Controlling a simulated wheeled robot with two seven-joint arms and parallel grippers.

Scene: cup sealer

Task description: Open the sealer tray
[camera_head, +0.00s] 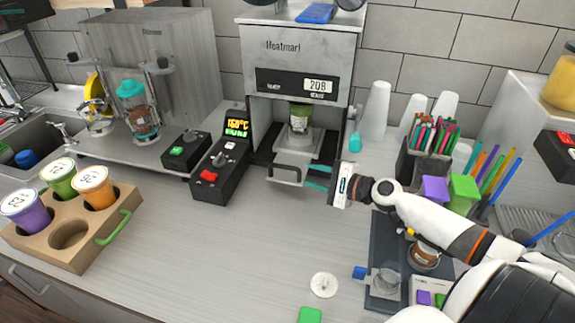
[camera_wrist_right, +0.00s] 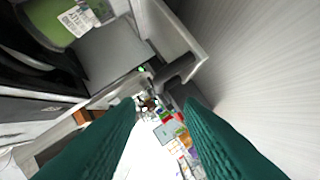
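The cup sealer (camera_head: 297,65) is a grey metal machine standing against the wall, with a display reading 208. Its pale tray (camera_head: 300,160) sits low in the front, with a dark bar handle (camera_head: 284,176) at the front edge. My left gripper is not in view.
A black control box (camera_head: 222,160) with a red knob stands left of the sealer. A wooden cup holder (camera_head: 75,258) with lidded cups is at the left. White cups (camera_head: 377,108) and a pen holder (camera_head: 428,165) are at the right. The front middle counter is mostly clear.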

